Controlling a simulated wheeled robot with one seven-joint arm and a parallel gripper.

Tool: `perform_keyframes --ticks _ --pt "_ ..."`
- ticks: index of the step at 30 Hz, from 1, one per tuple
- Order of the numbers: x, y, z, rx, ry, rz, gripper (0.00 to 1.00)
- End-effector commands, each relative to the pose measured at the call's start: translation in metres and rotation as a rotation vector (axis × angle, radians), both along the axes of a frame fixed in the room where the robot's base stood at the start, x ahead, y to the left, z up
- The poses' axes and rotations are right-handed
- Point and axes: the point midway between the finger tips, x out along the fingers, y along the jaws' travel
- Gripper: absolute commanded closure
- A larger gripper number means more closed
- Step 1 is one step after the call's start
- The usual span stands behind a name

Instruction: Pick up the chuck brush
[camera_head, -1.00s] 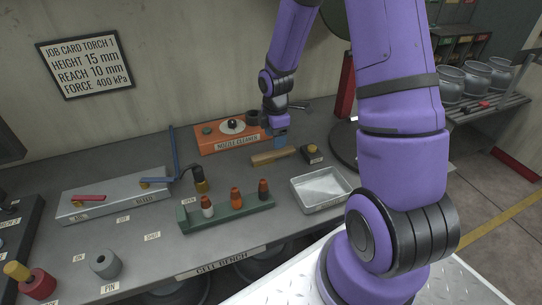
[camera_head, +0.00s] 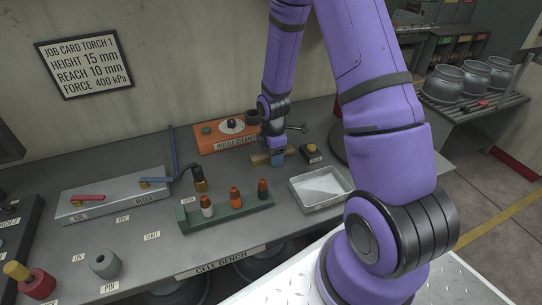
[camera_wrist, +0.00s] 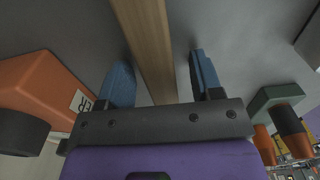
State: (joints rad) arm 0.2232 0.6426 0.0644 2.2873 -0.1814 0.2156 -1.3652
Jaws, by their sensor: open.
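The chuck brush appears to be the long wooden-handled piece (camera_head: 260,158) lying on the bench in front of the orange nozzle cleaner. In the wrist view its wooden bar (camera_wrist: 150,45) runs between my two blue fingers. My gripper (camera_head: 278,158) is over the bar's right part in the head view and hides it there. In the wrist view the fingers of my gripper (camera_wrist: 160,85) are apart, with a gap on each side of the wood. No bristles show.
The orange nozzle cleaner (camera_head: 222,137) stands just behind. A metal tray (camera_head: 320,206) and a green rack (camera_head: 226,215) with several torch tips stand in front.

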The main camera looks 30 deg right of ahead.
Motion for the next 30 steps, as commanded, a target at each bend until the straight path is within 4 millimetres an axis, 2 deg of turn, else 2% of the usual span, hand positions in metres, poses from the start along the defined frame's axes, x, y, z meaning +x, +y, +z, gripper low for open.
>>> perform_keyframes --ticks 1,7,8,20,26,30 --pt "0.000 0.000 0.000 0.000 0.000 0.000 0.47" --pt "0.000 0.000 0.000 0.000 0.000 0.000 0.93" --pt "0.000 0.000 0.000 0.000 0.000 0.000 0.95" --pt "0.000 0.000 0.005 0.000 0.000 0.000 0.95" --pt "0.001 0.000 0.024 0.000 -0.002 0.000 0.95" --pt "0.001 0.000 0.044 0.000 -0.004 -0.001 0.95"
